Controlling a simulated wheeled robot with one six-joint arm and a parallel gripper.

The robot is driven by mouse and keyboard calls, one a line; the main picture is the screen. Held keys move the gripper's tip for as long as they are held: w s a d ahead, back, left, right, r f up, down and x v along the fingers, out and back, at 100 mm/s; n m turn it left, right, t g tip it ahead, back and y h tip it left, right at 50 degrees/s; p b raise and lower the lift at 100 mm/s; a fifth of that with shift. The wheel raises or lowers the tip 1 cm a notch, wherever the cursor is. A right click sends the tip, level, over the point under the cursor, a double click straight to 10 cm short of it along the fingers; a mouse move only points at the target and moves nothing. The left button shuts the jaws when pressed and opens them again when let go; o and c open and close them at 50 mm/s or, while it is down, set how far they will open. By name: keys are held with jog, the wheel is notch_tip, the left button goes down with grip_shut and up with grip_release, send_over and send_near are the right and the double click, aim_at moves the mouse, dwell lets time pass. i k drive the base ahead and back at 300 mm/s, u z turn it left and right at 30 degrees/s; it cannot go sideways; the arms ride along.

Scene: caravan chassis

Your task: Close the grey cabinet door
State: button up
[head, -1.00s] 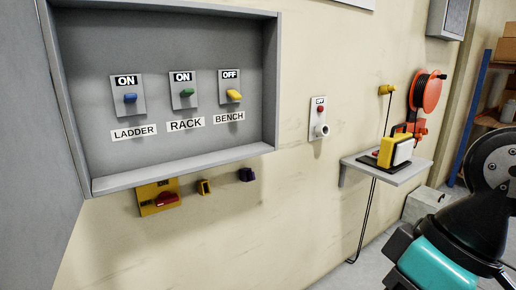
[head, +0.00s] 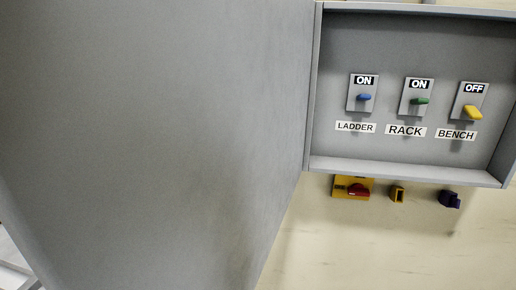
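The grey cabinet (head: 408,172) is on the cream wall at the right of the head view. Its grey door (head: 160,130) stands wide open, hinged at the cabinet's left side, and fills the left and middle of the view. Inside are three switches: a blue one (head: 364,97) over LADDER showing ON, a green one (head: 420,101) over RACK showing ON, and a yellow one (head: 473,112) over BENCH showing OFF. My gripper is not in view.
Below the cabinet, a yellow plate with a red handle (head: 356,189), a small yellow piece (head: 398,194) and a purple piece (head: 449,199) stick out from the wall (head: 400,250). A pale frame-like thing (head: 14,272) shows at the lower left.

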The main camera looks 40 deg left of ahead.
aim_at(145, 144)
jog(key=u, duration=0.05)
jog(key=k, duration=0.9)
jog(key=u, duration=0.5)
jog(key=k, duration=0.5)
jog(key=u, duration=0.75)
jog(key=i, duration=0.4)
jog(key=z, duration=0.2)
